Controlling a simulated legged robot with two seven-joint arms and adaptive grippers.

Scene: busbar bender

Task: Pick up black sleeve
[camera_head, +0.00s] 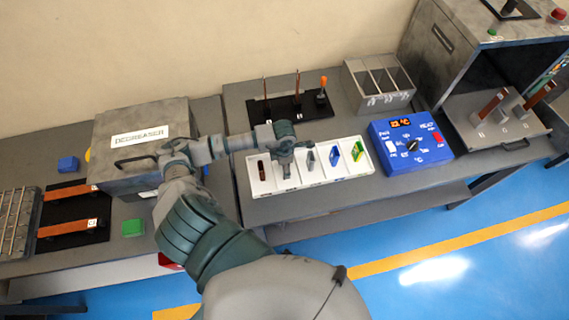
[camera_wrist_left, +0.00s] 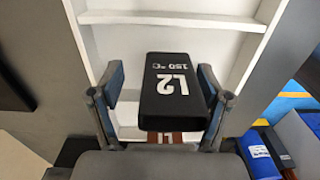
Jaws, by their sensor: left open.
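A black sleeve (camera_wrist_left: 175,90) marked "L2 150 °C" fills the middle of the left wrist view. My left gripper (camera_wrist_left: 160,90) is open, with one finger on each side of the sleeve. The right-hand finger is close to the sleeve, and a gap shows at the left-hand one. Whether either finger touches it, I cannot tell. In the head view my left gripper (camera_head: 286,160) points down over the white compartment tray (camera_head: 310,184) and hides most of what is below it. My right gripper is in neither view.
The tray also holds a dark brown piece (camera_head: 261,169), a grey piece (camera_head: 310,160), a blue piece (camera_head: 334,156) and a green piece (camera_head: 357,151). A blue control box (camera_head: 410,145) stands to the right, a degreaser box (camera_head: 142,140) to the left. Upright bars (camera_head: 297,85) stand behind.

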